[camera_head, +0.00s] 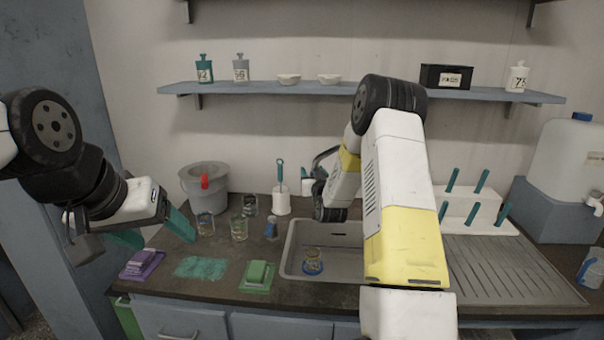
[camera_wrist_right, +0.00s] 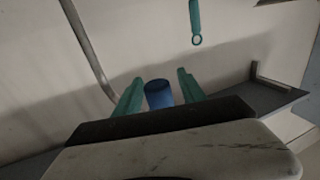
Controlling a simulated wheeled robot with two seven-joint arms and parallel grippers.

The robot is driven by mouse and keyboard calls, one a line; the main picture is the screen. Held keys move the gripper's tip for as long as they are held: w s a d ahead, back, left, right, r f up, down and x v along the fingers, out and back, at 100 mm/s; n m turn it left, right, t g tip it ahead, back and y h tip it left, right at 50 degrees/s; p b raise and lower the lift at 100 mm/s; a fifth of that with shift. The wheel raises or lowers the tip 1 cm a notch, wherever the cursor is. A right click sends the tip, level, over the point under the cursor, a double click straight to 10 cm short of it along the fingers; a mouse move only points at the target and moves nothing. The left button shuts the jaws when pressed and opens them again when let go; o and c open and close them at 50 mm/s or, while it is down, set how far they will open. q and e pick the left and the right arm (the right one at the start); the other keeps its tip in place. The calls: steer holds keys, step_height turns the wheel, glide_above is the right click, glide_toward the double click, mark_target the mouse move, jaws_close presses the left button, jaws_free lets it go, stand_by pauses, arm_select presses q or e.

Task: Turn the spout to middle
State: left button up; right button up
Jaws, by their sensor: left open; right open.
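A grey curved pipe, which looks like the spout (camera_wrist_right: 86,45), runs down the left of the right wrist view. In the head view, a grey curved piece (camera_head: 323,156) behind the sink looks like the same spout, partly hidden by my right arm. My right gripper (camera_wrist_right: 160,78) is open, with a blue cylinder (camera_wrist_right: 159,95) between its teal fingers; contact cannot be told. The pipe lies to the left of the fingers. My left gripper (camera_head: 152,230) is open and empty above the counter's left end.
The sink (camera_head: 345,265) holds a small blue-based sieve or jar (camera_head: 313,262). A grey bucket (camera_head: 205,183), glass beakers (camera_head: 239,228), a brush in a white holder (camera_head: 281,200), and purple (camera_head: 142,264) and green (camera_head: 258,275) sponges stand left. A white rack (camera_head: 465,207) stands right. A shelf (camera_head: 300,91) runs above.

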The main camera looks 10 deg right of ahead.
jaws_close()
stand_by(1.4)
